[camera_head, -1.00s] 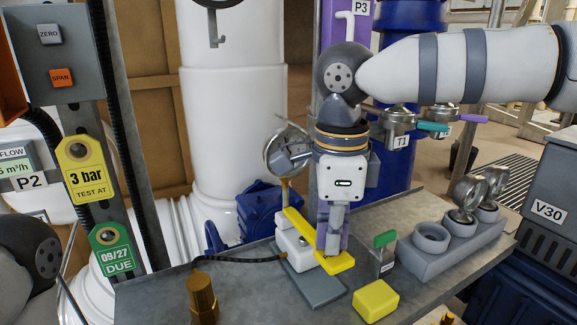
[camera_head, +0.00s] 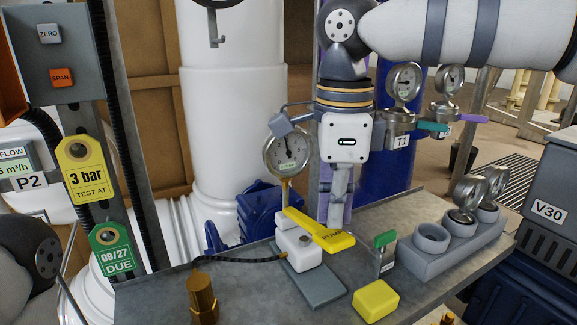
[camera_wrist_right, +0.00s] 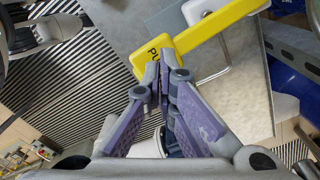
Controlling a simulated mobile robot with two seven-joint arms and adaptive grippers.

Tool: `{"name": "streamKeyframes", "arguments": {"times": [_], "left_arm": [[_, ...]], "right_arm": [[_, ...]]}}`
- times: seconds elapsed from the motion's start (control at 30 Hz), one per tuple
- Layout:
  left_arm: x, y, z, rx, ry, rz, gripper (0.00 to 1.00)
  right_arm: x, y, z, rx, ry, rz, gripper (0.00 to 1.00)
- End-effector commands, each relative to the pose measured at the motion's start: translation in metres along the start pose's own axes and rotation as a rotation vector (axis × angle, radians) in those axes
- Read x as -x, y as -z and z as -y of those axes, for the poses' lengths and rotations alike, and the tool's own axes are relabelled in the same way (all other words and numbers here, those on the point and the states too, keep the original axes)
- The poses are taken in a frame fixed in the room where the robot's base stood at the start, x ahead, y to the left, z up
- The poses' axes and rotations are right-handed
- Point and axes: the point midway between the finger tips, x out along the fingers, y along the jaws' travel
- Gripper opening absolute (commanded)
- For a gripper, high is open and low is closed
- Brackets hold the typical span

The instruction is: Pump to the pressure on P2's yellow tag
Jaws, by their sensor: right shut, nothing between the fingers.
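The yellow tag (camera_head: 86,172) under P2's panel reads "3 bar TEST AT". The hand pump (camera_head: 298,250), a white block with a yellow lever (camera_head: 318,230), stands on the bench. Its round gauge (camera_head: 287,153) stands above it and faces me; the needle's reading is too small to tell. My right gripper (camera_head: 336,222) is shut and empty, fingers down by the lever's free end, which they partly hide behind or beside. In the right wrist view the shut fingertips (camera_wrist_right: 163,68) are close to the lettered lever end (camera_wrist_right: 158,52); contact is unclear. My left gripper is out of view.
A green "09/27 DUE" tag (camera_head: 112,250) hangs below the yellow one. The bench (camera_head: 240,308) holds a brass fitting (camera_head: 202,297), a yellow block (camera_head: 376,300), a green-topped piece (camera_head: 385,250) and a grey gauge rack (camera_head: 450,248). A black hose runs to the pump.

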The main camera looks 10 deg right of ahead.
Motion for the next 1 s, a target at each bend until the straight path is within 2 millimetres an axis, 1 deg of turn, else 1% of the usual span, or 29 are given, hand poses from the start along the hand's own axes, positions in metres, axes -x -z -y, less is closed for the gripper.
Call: {"name": "streamKeyframes", "arguments": {"times": [0.23,1.0], "left_arm": [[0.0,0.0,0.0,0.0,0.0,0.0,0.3],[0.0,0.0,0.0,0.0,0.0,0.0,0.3]], "right_arm": [[-0.002,0.0,0.0,0.0,0.0,0.0,0.0],[-0.025,0.0,0.0,0.0,-0.001,-0.001,0.0]]}}
